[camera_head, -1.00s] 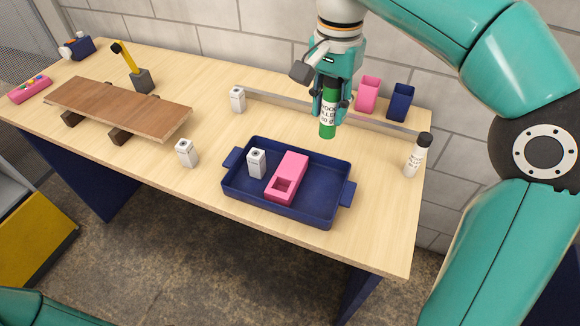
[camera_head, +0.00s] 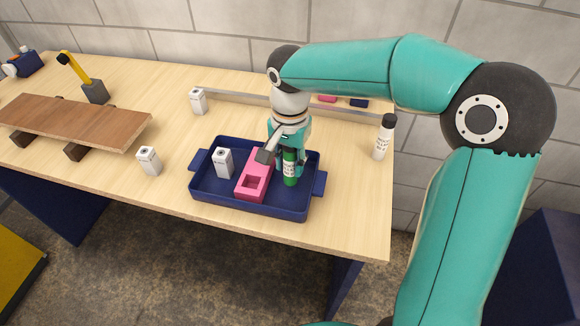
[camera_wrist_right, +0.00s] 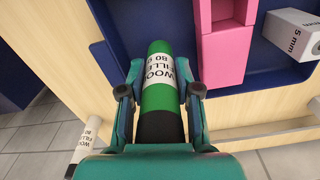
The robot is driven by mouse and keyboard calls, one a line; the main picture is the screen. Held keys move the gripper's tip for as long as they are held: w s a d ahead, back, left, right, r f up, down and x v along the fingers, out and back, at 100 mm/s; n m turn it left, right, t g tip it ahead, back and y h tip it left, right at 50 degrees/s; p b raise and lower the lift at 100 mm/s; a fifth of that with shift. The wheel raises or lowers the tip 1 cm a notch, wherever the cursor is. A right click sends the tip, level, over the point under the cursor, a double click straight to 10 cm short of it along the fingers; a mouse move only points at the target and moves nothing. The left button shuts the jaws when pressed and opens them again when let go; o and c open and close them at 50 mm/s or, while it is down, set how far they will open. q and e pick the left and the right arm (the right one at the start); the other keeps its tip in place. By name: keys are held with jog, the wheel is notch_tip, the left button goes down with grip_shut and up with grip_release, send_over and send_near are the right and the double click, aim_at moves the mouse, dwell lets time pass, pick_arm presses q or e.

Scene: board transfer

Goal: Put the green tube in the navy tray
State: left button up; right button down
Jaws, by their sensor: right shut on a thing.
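The green tube (camera_head: 290,168), with a white label, is upright in my right gripper (camera_head: 290,160), inside the outline of the navy tray (camera_head: 250,205). The gripper is shut around it, with one finger on each side in the right wrist view (camera_wrist_right: 160,95). The tube's lower end is low, at the right part of the tray; I cannot tell if it touches the floor. The tray also holds a pink block (camera_head: 256,175) with a square opening, just left of the tube, and a small white box (camera_head: 222,163). My left gripper is out of view.
A white bottle with a black cap (camera_head: 384,138) stands right of the tray. White boxes stand at the left (camera_head: 149,161) and behind (camera_head: 198,101). A brown board (camera_head: 75,120) lies on dark supports at far left. Pink (camera_head: 327,98) and navy (camera_head: 359,102) cups are partly hidden by my arm.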

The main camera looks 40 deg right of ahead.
jog(key=shift+f, duration=0.95)
jog(key=shift+f, duration=0.15)
jog(key=c, duration=0.8)
grip_release()
notch_tip(320, 180, up, 12)
jog(key=shift+r+p, duration=0.2)
jog(key=shift+p, duration=0.25)
